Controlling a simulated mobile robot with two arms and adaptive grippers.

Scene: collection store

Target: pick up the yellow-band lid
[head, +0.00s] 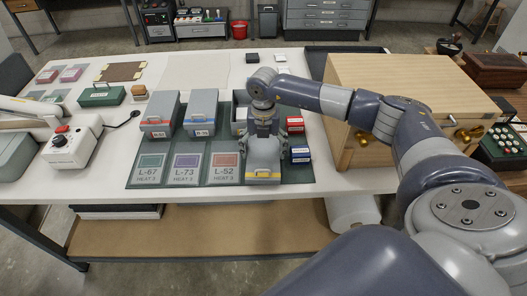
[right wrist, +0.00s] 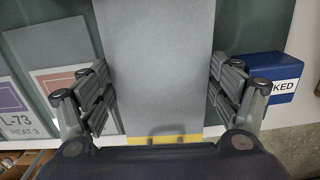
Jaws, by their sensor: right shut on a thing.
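The yellow-band lid (head: 262,158) is a grey panel with a yellow strip and a small handle on its near edge. It is at the front of the dark mat, right of the L-52 card (head: 224,167). My right gripper (head: 264,129) is over its far part. In the right wrist view the lid (right wrist: 155,60) runs between the two fingers, one against each long side, with its yellow band at the bottom. The gripper is shut on it. I cannot tell whether the lid is clear of the mat. My left gripper is not in view.
A red-band box (head: 158,117) and a blue-band box (head: 202,112) stand left on the mat (head: 138,181). An open box (head: 238,113) is partly hidden behind my gripper. Small red and blue boxes (head: 299,154) sit close right, before a large wooden chest (head: 345,85).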

